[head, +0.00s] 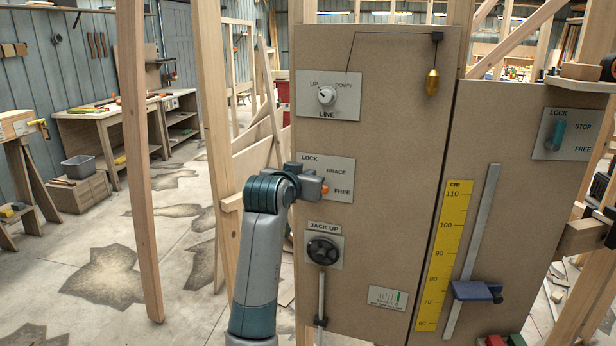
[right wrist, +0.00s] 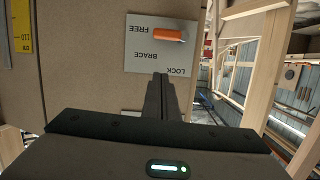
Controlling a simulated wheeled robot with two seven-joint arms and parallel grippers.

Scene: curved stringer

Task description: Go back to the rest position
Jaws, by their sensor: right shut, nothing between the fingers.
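My right gripper (head: 311,186) is in front of the left board, at the LOCK/BRACE/FREE plate (head: 341,164), and hides part of it. In the right wrist view its fingers (right wrist: 161,88) are shut together with nothing between them. The orange lever (right wrist: 170,35) on that plate lies beside the word FREE, apart from the fingertips. In the head view only a bit of orange (head: 325,190) shows past the gripper. My left gripper is not in view.
The board (head: 390,130) also carries a LINE knob (head: 326,95), a JACK UP knob (head: 322,250) and a hanging brass plumb bob (head: 432,82). To the right are a yellow cm scale (head: 443,255), a blue slider (head: 474,291) and a teal lever (head: 559,133). Wooden posts (head: 140,170) stand left.

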